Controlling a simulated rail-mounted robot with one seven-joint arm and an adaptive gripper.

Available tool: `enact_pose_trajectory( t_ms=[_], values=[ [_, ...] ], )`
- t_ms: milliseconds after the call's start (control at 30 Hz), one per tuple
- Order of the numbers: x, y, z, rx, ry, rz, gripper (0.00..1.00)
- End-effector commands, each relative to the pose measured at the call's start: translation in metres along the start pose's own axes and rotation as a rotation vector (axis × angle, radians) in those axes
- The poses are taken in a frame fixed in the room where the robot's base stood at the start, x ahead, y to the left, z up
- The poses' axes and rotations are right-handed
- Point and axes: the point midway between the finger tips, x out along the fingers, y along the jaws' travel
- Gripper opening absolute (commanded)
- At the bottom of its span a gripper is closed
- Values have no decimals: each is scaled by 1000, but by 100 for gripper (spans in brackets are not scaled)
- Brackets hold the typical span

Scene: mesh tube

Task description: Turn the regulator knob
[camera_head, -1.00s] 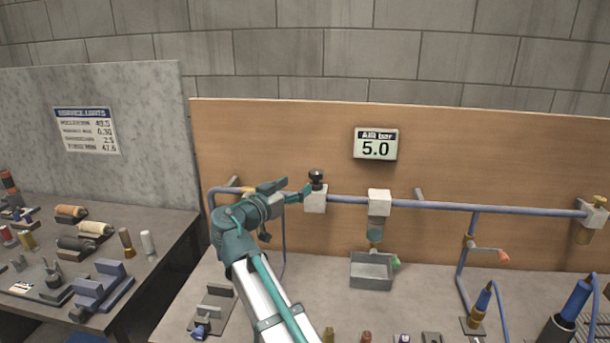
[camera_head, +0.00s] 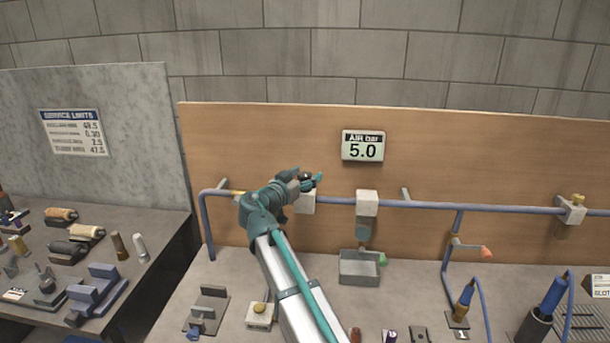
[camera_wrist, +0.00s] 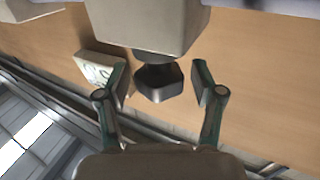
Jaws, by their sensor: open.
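The regulator knob (camera_wrist: 158,83) is a dark, faceted cap on a pale regulator block (camera_wrist: 140,22) in the wrist view. In the head view the block (camera_head: 304,204) sits on the blue air pipe, and the knob is largely hidden by my gripper (camera_head: 308,181). My gripper (camera_wrist: 159,84) is open, with one green finger on each side of the knob. Gaps show between the knob and both fingers in the wrist view. The display (camera_head: 362,145) on the wooden board reads AIR bar 5.0.
A blue pipe (camera_head: 470,207) runs along the wooden board (camera_head: 260,130). A filter unit (camera_head: 366,203) hangs right of the regulator above a grey tray (camera_head: 347,272). Blue-handled tools (camera_head: 553,296) stand at the right. A side bench (camera_head: 150,220) with spools and blocks is at the left.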

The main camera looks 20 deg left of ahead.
Motion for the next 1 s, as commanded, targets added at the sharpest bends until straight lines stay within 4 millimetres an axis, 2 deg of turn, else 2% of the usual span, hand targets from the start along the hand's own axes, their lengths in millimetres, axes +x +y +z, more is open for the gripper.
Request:
enact_pose_trajectory(
  t_ms=[100,467,767,1000],
  values=[
    [0,0,0,0,0,0,67],
    [0,0,0,-1,0,0,7],
    [-1,1,4,-1,1,-33,6],
    [-1,3,7,2,2,-152,6]
  ],
)
